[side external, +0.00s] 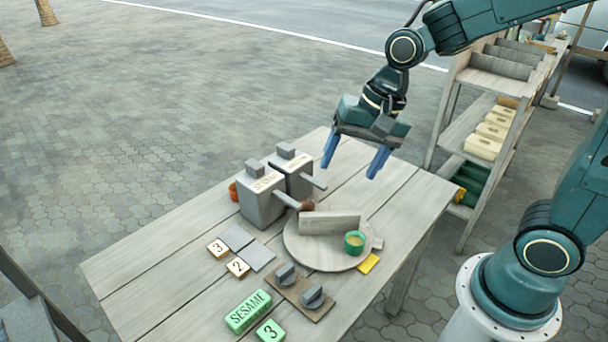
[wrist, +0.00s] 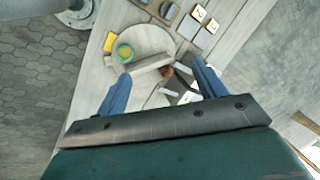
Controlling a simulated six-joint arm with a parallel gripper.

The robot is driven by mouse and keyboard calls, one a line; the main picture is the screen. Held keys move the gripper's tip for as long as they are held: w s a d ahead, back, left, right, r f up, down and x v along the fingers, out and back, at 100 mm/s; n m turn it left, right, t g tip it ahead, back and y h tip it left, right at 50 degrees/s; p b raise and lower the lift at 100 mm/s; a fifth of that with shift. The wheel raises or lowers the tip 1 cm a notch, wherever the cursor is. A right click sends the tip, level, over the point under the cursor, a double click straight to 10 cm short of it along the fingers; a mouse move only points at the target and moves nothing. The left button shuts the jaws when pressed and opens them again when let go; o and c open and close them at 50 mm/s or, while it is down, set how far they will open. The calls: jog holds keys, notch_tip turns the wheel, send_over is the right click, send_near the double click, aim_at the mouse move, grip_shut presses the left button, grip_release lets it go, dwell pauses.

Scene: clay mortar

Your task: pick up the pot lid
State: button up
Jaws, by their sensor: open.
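My gripper (side external: 350,171) is open and empty, its two blue fingers pointing down above the back of the wooden table. In the wrist view its fingertips (wrist: 160,70) are well apart. Two grey box-shaped pots stand at the table's left back, a front one (side external: 262,207) and a rear one (side external: 297,185). Each has a lettered top with a grey block-like knob, the front knob (side external: 254,167) and the rear knob (side external: 286,150), and a handle sticking out to the right. I cannot tell which part is the pot lid. My gripper is apart from both pots, above and right of them.
A round board (side external: 310,257) holds an upright grey slab (side external: 330,223) and a green cup (side external: 354,243). Numbered tiles (side external: 219,248), a green SESAME block (side external: 248,311) and a small board with grey pieces (side external: 322,314) lie in front. A shelf (side external: 467,127) stands behind right.

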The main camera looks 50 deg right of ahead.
jog(key=w+a+f+m+g+y, duration=0.1)
jog(key=w+a+f+m, duration=0.2)
jog(key=f, duration=0.4)
jog(key=w+a+f+m+g+y, duration=0.1)
jog(key=w+a+f+m, duration=0.1)
jog(key=f+m, duration=0.4)
jog(key=shift+w+a+f+g, duration=0.4)
jog(key=shift+w+f, duration=0.2)
jog(key=shift+w, duration=0.3)
send_near(285, 269)
jog(key=shift+x, duration=2.5)
jog(key=shift+s+f, duration=0.1)
jog(key=shift+x, duration=2.5)
jog(key=c, duration=1.1)
